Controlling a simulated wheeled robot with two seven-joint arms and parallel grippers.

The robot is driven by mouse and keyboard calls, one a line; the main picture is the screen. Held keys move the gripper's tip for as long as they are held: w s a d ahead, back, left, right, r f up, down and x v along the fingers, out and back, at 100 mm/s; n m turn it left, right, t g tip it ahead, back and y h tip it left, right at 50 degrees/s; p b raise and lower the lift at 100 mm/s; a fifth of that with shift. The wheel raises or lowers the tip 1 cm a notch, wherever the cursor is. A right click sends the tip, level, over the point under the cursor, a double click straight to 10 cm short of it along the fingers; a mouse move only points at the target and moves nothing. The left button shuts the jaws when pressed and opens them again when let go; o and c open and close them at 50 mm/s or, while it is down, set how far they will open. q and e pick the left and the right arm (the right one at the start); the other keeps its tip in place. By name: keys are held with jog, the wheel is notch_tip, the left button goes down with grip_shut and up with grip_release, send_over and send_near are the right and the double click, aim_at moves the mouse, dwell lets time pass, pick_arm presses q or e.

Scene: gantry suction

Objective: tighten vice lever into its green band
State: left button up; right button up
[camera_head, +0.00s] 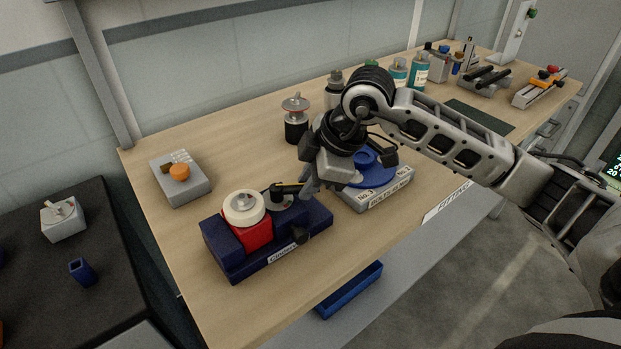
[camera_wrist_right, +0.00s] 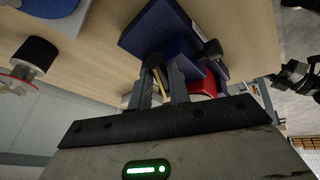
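The vice is a dark blue block (camera_head: 265,250) with a red jaw (camera_head: 255,236) and a white ring on it, near the table's front edge. Its lever (camera_head: 287,188) is dark with a yellow stripe and lies over a round hub. My right gripper (camera_head: 309,188) is at the lever's right end. In the right wrist view, the lever's yellow part (camera_wrist_right: 163,82) lies between the fingers of the right gripper (camera_wrist_right: 162,92), with gaps visible. No green band is distinguishable. A dark part at the wrist view's right edge looks like my left gripper (camera_wrist_right: 293,75); its fingers are unclear.
A grey box with a blue disc (camera_head: 376,174) stands just right of the vice. A grey block with an orange knob (camera_head: 180,172) is at the left, a dark cylinder (camera_head: 296,128) behind. A blue tray (camera_head: 350,290) is below the table edge. Bare wood lies left of the vice.

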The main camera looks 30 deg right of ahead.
jog(key=o, duration=0.4)
jog(key=v, duration=1.6)
jog(key=shift+b, duration=0.3)
